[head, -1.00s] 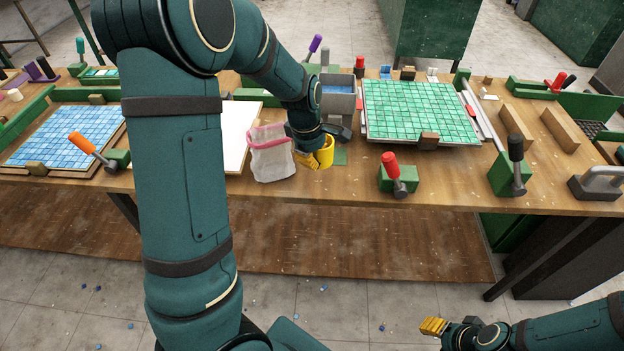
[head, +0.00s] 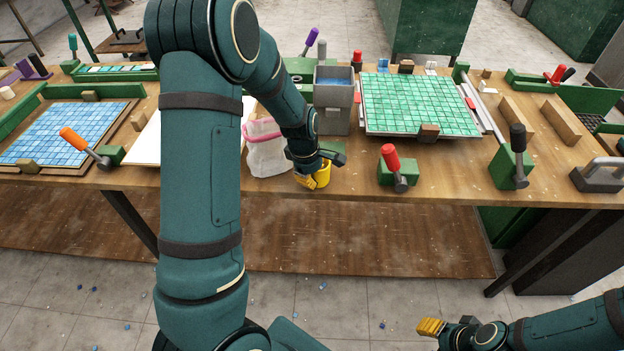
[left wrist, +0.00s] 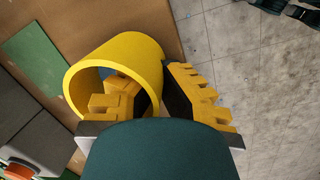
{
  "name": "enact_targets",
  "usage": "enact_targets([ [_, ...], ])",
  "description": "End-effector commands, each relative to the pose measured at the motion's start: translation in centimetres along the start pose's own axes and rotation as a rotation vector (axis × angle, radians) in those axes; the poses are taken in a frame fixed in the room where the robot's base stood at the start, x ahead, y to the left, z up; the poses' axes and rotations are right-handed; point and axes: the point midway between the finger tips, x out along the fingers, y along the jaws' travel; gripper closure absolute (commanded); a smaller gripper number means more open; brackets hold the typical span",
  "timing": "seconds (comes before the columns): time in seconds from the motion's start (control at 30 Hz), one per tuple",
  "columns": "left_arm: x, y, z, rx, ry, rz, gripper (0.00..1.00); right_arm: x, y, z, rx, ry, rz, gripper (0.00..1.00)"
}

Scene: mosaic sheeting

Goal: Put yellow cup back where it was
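The yellow cup (head: 323,174) is at my left gripper (head: 309,181), close to the front edge of the table in the head view. In the left wrist view the cup (left wrist: 110,62) shows its open mouth. One yellow finger is inside the cup and the other lies along its outside, so the gripper (left wrist: 150,95) is shut on the cup wall. Whether the cup touches the table is not clear. A green patch (left wrist: 33,58) lies on the table beside it. My right gripper (head: 431,327) is low in front of the table; its finger gap is unclear.
A white bag with a pink rim (head: 268,152) stands just left of the cup. A grey bin (head: 334,115) stands behind it. A red-handled clamp (head: 391,160) is to the right, before the green mosaic sheet (head: 420,102). Bare table lies between cup and clamp.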

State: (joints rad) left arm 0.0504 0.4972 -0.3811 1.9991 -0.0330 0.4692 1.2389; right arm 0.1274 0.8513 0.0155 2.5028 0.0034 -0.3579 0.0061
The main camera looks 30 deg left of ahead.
Motion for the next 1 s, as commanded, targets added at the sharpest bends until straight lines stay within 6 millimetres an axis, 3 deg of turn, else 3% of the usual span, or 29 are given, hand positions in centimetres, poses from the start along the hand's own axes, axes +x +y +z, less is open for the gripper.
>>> enact_targets([
  [0.3, 0.3, 0.0, 0.0, 0.0, 0.0, 0.0, 1.0, 0.2, 0.1, 0.1, 0.0, -0.002, 0.0, 0.53],
  [0.37, 0.2, 0.0, 0.0, 0.0, 0.0, 0.0, 0.82, 0.1, 0.0, 0.1, 0.0, -0.002, 0.0, 0.53],
  [0.4, 0.2, 0.0, 0.0, 0.0, 0.0, 0.0, 0.68, 0.1, 0.0, 0.1, 0.0, -0.002, 0.0, 0.53],
  [0.43, 0.2, 0.0, 0.0, 0.0, 0.0, 0.0, 0.66, 0.1, 0.0, 0.1, 0.0, -0.002, 0.0, 0.53],
  [0.77, -0.1, 0.0, 0.0, 0.0, 0.0, 0.001, 0.66, -0.1, 0.0, 0.0, 0.0, -0.001, 0.0, 0.53],
  [1.0, -3.4, 0.1, 0.1, 0.001, 0.0, 0.005, 0.66, -0.8, -0.3, -0.3, 0.002, 0.006, 0.001, 0.53],
])
